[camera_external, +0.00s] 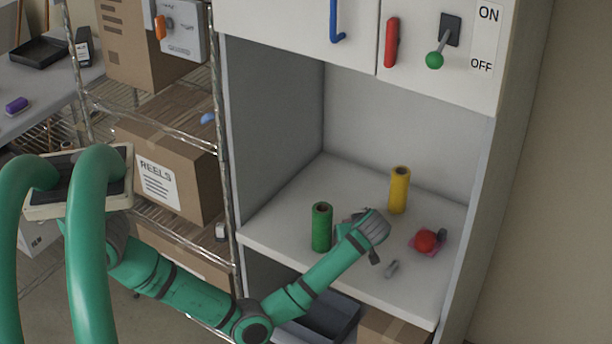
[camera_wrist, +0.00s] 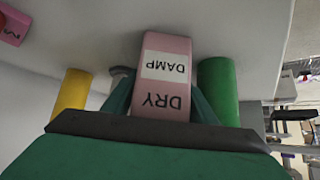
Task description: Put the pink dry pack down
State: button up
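The pink dry pack (camera_wrist: 161,88) is a pink block with a white label reading DAMP and the word DRY, upside down in the wrist view. My gripper (camera_wrist: 160,100) has a green finger against each side of it and appears shut on it. In the external view my gripper (camera_external: 350,222) is low over the cabinet shelf (camera_external: 290,230), between a green roll and a yellow roll. The pack is mostly hidden there behind my wrist. I cannot tell whether the pack touches the shelf.
The green roll (camera_external: 321,228) stands close left of my gripper, the yellow roll (camera_external: 399,190) behind it to the right. A red round thing (camera_external: 425,240) sits on a pink piece at right. The shelf's back left is clear.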

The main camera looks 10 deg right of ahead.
jog(key=shift+r, duration=0.1)
jog(key=shift+r, duration=0.15)
jog(key=v, duration=1.2)
dwell(0.3)
